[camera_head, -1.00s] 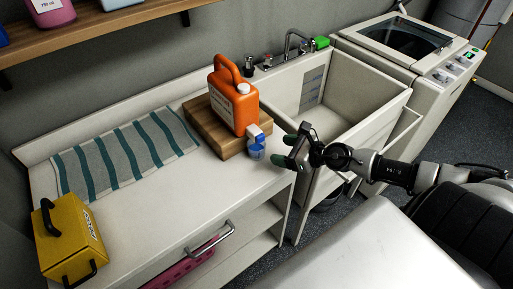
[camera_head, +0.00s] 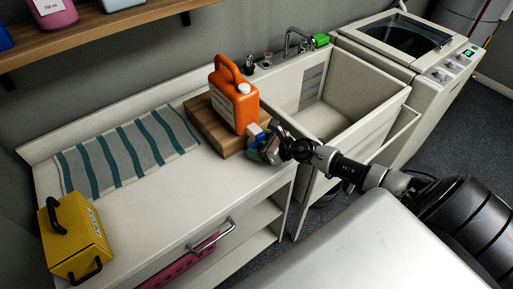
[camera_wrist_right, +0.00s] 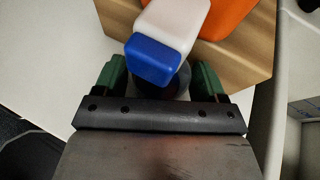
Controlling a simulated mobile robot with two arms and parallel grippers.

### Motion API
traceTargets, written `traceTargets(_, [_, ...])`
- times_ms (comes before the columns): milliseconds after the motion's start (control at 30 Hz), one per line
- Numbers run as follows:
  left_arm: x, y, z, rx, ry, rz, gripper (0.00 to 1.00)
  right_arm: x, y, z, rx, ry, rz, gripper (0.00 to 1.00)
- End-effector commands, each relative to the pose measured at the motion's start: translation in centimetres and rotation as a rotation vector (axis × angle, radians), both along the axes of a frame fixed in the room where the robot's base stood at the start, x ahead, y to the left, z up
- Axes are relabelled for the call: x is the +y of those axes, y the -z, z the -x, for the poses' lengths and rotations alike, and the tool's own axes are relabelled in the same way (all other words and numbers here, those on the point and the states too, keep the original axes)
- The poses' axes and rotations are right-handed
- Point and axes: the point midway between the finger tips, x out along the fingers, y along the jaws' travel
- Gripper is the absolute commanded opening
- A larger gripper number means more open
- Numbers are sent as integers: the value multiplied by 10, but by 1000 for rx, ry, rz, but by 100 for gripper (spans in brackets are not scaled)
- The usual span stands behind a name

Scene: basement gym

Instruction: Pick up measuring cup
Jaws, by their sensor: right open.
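The measuring cup is a small blue cup at the front edge of the wooden board, mostly hidden by my right gripper (camera_head: 267,149) in the head view. In the right wrist view, a dark bluish part of the cup (camera_wrist_right: 180,83) shows between the two green fingertips, partly covered by a white and blue block. My right gripper is open, with its fingers on either side of the cup. Contact cannot be made out. My left gripper is out of view.
The white and blue block (camera_head: 254,133) stands beside the orange jug (camera_head: 234,100) on the wooden board (camera_head: 201,117). A striped towel (camera_head: 127,151) and a yellow box (camera_head: 76,240) are to the left. A sink (camera_head: 336,108) is to the right.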

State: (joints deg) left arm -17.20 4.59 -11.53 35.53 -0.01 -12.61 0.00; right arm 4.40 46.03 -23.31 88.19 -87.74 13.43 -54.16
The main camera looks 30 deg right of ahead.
Motion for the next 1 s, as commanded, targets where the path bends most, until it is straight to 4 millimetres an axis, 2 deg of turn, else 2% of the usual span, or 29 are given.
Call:
traceTargets(67, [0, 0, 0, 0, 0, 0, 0, 0, 0, 0, 0, 0, 0, 70])
traceTargets(200, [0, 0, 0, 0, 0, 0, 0, 0, 0, 0, 0, 0, 0, 48])
traceTargets(300, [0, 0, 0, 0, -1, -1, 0, 0, 0, 0, 0, 1, 0, 36])
traceTargets(700, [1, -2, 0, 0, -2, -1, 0, -1, -8, 0, -2, 0, 2, 36])
traceTargets(1000, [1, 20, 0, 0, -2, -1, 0, -20, 0, 39, 2, 2, 3, 36])
